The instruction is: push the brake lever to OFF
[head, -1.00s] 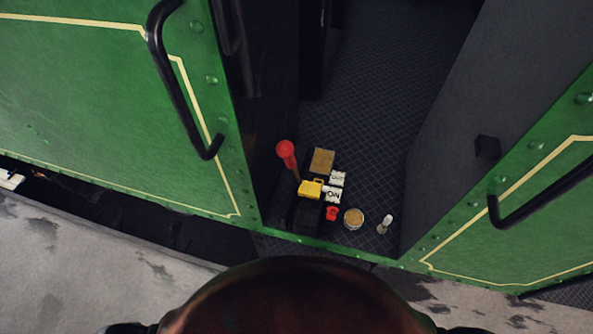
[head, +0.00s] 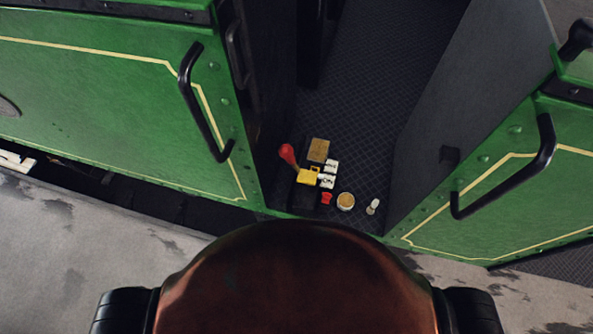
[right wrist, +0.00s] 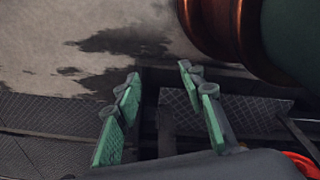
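The brake lever (head: 287,153) has a red knob and leans up and to the left from a dark base inside the tram's doorway, in the head view. White labels (head: 327,181) lie to the right of the base; one seems to read ON, and the other (head: 331,166) is too small to read surely. My right gripper (right wrist: 162,88) shows in the right wrist view with its green-padded fingers spread apart and nothing between them. It is not seen in the head view, so it is away from the lever. My left gripper is in neither view.
A yellow item (head: 308,175), a tan block (head: 318,150), a small red item (head: 326,198), a round tin (head: 345,201) and a small pale item (head: 373,206) crowd near the lever. Green panels with black handrails (head: 203,105) flank the doorway. Grey paving (head: 90,255) lies in front.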

